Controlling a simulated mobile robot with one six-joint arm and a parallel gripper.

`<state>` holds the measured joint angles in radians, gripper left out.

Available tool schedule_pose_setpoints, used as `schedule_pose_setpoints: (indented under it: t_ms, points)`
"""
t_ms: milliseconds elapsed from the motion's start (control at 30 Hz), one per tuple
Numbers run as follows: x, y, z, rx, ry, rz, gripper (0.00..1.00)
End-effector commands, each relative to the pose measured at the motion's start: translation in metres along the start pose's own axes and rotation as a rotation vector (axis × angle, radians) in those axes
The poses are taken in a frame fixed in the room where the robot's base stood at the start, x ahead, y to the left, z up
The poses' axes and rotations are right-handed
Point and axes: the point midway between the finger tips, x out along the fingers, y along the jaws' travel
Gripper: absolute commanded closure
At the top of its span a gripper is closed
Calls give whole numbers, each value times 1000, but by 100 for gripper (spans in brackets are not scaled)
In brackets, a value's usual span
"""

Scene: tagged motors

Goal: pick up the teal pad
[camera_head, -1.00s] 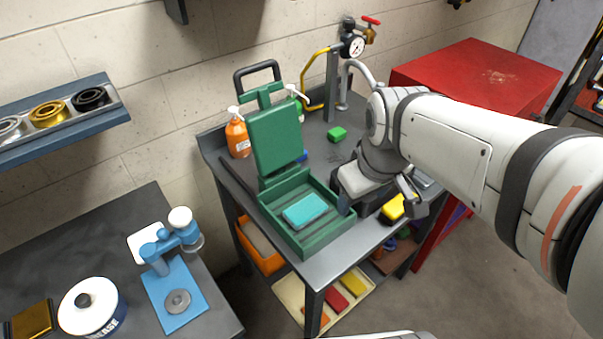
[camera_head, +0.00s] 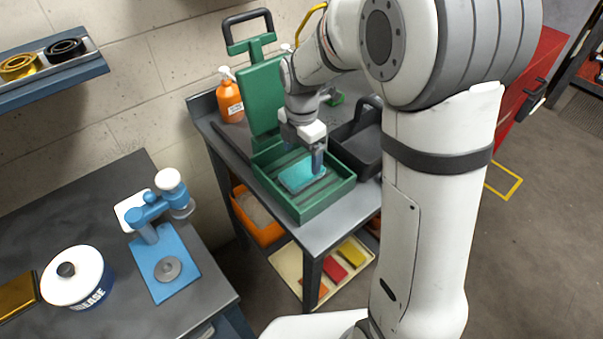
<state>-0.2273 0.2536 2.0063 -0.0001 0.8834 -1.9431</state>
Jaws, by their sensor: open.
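The teal pad (camera_head: 297,179) lies flat on the floor of the green tray (camera_head: 327,206), which sits on the grey work table. My gripper (camera_head: 316,168) points down over the right part of the pad, and its jaws are open. A finger hides part of the pad's right side. I cannot tell from this view whether the fingertips touch the pad.
The tray has raised walls and an upright green lid (camera_head: 264,97) behind. A dark caddy (camera_head: 360,145) stands right of the tray. An orange bottle (camera_head: 229,97) stands at the back left. A blue stand (camera_head: 165,262) is on the left bench.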

Motion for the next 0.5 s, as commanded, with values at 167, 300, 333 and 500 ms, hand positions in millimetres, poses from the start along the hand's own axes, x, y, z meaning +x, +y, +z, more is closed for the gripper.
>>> schedule_pose_setpoints:
  t_ms: [167,300,333,500]
  points:
    - [22,-5,-2,2,1,-3,15]
    - [44,-6,-2,3,1,-2,15]
    - [46,-6,-2,4,0,-1,15]
    - [54,-6,-1,4,-1,1,15]
